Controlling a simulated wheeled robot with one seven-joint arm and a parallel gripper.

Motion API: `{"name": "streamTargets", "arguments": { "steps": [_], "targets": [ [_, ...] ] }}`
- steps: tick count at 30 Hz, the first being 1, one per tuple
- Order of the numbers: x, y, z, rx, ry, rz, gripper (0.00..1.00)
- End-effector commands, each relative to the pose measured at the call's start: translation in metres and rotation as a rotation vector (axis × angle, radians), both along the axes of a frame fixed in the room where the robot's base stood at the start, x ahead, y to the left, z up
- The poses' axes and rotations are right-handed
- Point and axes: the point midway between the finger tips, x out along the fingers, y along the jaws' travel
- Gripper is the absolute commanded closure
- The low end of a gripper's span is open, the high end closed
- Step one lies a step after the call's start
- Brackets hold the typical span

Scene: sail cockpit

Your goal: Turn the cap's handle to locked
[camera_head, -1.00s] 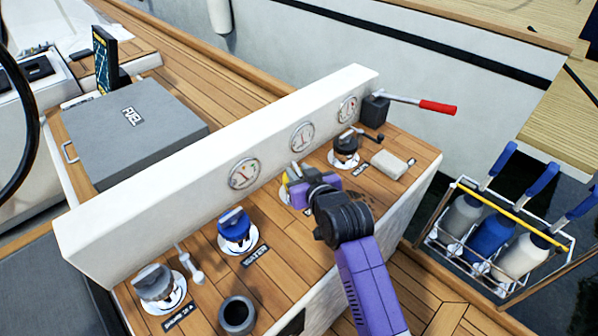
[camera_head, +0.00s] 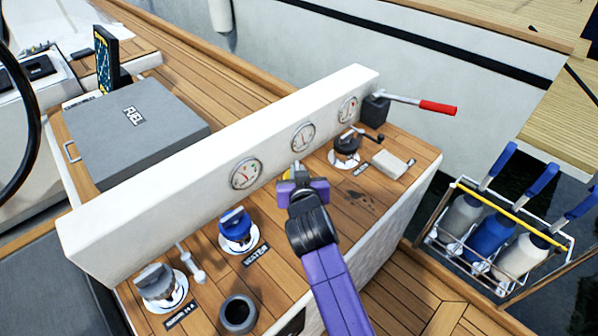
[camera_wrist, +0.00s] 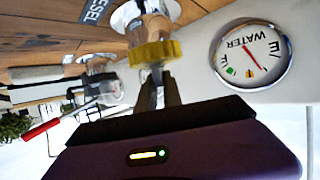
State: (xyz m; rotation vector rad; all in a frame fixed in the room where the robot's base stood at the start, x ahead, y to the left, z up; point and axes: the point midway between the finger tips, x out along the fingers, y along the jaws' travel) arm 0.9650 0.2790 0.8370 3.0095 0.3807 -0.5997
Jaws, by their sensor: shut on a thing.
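My gripper (camera_head: 300,178) is at the middle of the console, close to the white gauge panel. In the wrist view its dark fingers (camera_wrist: 158,90) are shut on the handle side of a cap with a yellow ribbed rim (camera_wrist: 155,52). In the head view only a little yellow shows past my gripper. A white round flange (camera_wrist: 127,13) and a DIESEL label (camera_wrist: 97,11) show beyond the cap. The handle is mostly hidden between the fingers, so I cannot tell its angle. I cannot tell whether the cap sits fully in its opening.
The white panel (camera_head: 200,165) with gauges stands close behind my gripper. A blue cap (camera_head: 236,226) with a WATER label and a grey cap (camera_head: 156,284) are to the left. A black cap (camera_head: 346,146), a beige block (camera_head: 389,164) and a red-handled lever (camera_head: 437,107) are to the right.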

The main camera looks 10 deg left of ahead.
Motion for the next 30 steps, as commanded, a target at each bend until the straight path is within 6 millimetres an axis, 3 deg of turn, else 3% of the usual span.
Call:
{"name": "streamTargets", "arguments": {
  "steps": [18, 30],
  "targets": [
    [0.001, 0.0092, -0.0045, 0.003, -0.004, -0.488, 1.0],
    [0.0013, 0.0098, -0.0014, 0.0, -0.001, -0.65, 1.0]
  ]
}}
